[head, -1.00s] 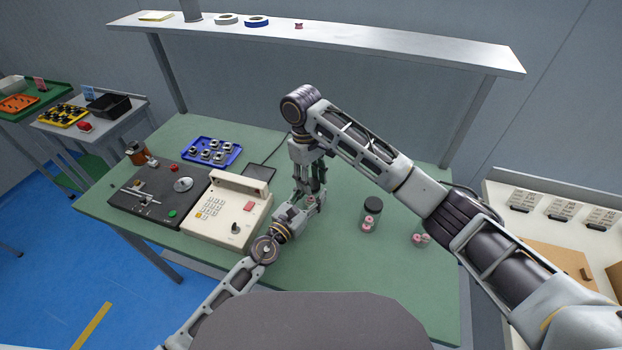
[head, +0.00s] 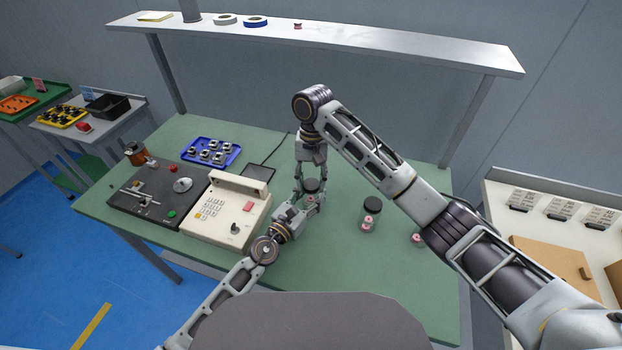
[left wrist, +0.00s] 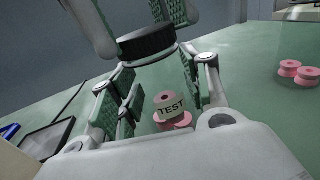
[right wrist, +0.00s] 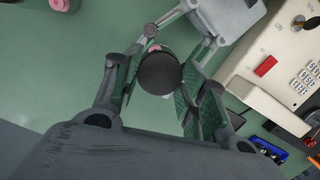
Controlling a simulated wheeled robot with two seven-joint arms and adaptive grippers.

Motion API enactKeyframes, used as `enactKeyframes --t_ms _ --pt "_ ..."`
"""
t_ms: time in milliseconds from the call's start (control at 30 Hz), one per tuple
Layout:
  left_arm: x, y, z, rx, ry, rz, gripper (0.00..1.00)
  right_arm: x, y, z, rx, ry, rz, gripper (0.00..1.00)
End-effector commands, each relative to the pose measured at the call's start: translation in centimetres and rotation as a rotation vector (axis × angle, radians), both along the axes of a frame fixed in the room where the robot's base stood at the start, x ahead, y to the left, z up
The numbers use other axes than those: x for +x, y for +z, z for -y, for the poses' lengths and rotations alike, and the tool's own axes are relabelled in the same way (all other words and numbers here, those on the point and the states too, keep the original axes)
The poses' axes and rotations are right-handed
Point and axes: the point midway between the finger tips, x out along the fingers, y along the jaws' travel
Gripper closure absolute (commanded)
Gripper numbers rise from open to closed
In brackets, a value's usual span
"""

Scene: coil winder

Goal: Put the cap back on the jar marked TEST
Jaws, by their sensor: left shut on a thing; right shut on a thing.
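The jar marked TEST (left wrist: 170,104) is clear, with pink spools inside, and stands on the green bench. My left gripper (head: 303,208) is shut around the jar; its pads sit on both sides in the left wrist view (left wrist: 150,100). The black cap (left wrist: 147,45) is at the jar's mouth, directly over the rim; I cannot tell whether it is fully seated. It also shows in the head view (head: 312,186) and right wrist view (right wrist: 160,73). My right gripper (right wrist: 158,85) is shut on the cap from above.
The cream keypad machine (head: 228,210) is close on the left. A blue tray (head: 211,152) sits behind it.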

Motion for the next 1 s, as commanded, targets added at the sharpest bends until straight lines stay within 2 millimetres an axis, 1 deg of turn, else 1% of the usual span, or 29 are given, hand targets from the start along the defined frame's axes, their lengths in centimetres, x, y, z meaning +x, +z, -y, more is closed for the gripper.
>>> enactKeyframes --t_ms 67,200,233,400,767,1000 --pt "-0.13 -0.12 0.11 0.001 -0.003 -0.002 1.00 0.10 0.07 0.04 0.003 -0.066 0.003 0.64" --pt "-0.12 -0.11 0.10 0.001 -0.003 -0.002 1.00 0.13 0.10 0.04 0.001 -0.056 0.004 0.64" --pt "-0.12 -0.11 0.10 0.001 -0.003 -0.002 1.00 0.13 0.10 0.04 0.001 -0.056 0.004 0.55" --pt "-0.10 -0.11 0.08 0.001 -0.002 -0.002 1.00 0.10 0.08 0.03 0.001 -0.054 0.003 0.33" --pt "-0.04 -0.10 0.00 0.001 -0.001 -0.002 1.00 0.02 0.04 0.01 0.000 -0.051 0.001 0.32" --pt "-0.01 -0.08 -0.03 0.001 0.000 -0.001 1.00 0.15 0.64 0.04 -0.001 -0.051 0.003 0.32"
